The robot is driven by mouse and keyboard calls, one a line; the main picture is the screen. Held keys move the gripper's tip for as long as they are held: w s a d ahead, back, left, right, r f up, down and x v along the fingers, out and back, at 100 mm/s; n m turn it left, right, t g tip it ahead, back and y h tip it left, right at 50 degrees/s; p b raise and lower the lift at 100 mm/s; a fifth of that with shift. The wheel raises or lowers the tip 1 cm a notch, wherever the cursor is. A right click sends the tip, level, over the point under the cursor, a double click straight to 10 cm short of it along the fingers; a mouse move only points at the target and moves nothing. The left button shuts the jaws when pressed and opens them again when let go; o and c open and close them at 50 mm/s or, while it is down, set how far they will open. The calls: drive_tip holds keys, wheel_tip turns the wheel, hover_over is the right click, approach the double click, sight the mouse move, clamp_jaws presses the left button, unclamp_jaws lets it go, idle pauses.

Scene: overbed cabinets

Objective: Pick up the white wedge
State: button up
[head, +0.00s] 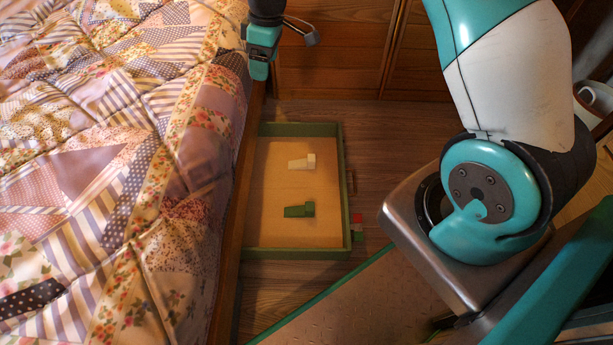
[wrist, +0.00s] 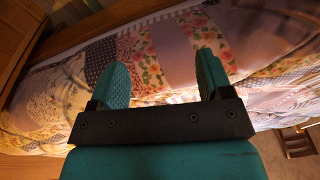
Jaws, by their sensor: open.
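The white wedge (head: 302,162) lies in the upper part of an open drawer beside the bed in the head view. It is small, with a narrow left end and a taller right end. A green wedge (head: 299,210) of similar shape lies below it in the same drawer. My gripper (head: 259,72) is above and to the left of the drawer, near the bed's edge. In the wrist view my gripper (wrist: 162,82) has its two teal fingers spread, with nothing between them.
The drawer (head: 342,190) has a green rim and tan floor. A patchwork quilt (head: 140,150) covers the bed on the left. Wooden cabinet fronts (head: 340,45) stand behind. The drawer floor around the wedges is clear.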

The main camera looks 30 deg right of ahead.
drive_tip(key=w+d+f+b, duration=0.2)
drive_tip(key=d+f, duration=0.2)
drive_tip(key=f, duration=0.5)
drive_tip(key=w+d+f+b, duration=0.2)
drive_tip(key=d+f+b, duration=0.1)
drive_tip(key=f, duration=0.7)
drive_tip(key=n+h+b, duration=0.2)
drive_tip(key=b, duration=0.2)
hover_over(302, 161)
drive_tip(key=s, duration=0.1)
wheel_tip(302, 161, down, 15)
drive_tip(key=shift+g, duration=0.3)
drive_tip(key=f+b, duration=0.2)
drive_tip(key=f, duration=0.1)
drive_tip(key=f+b, duration=0.2)
drive_tip(key=f, duration=0.2)
drive_tip(key=d+f+b, duration=0.1)
drive_tip(key=f+b, duration=0.1)
drive_tip(key=f, duration=0.2)
drive_tip(key=shift+s+f+b, duration=0.2)
drive_tip(key=shift+f+b, duration=0.05)
drive_tip(key=shift+b, duration=0.05)
wheel_tip(302, 161, down, 6)
drive_tip(key=b, duration=0.4)
drive_tip(key=shift+s+d+b, duration=0.1)
drive_tip(key=shift+s+b, duration=0.05)
drive_tip(key=shift+b, duration=0.25)
drive_tip(key=shift+r, duration=0.15)
drive_tip(key=c, duration=1)
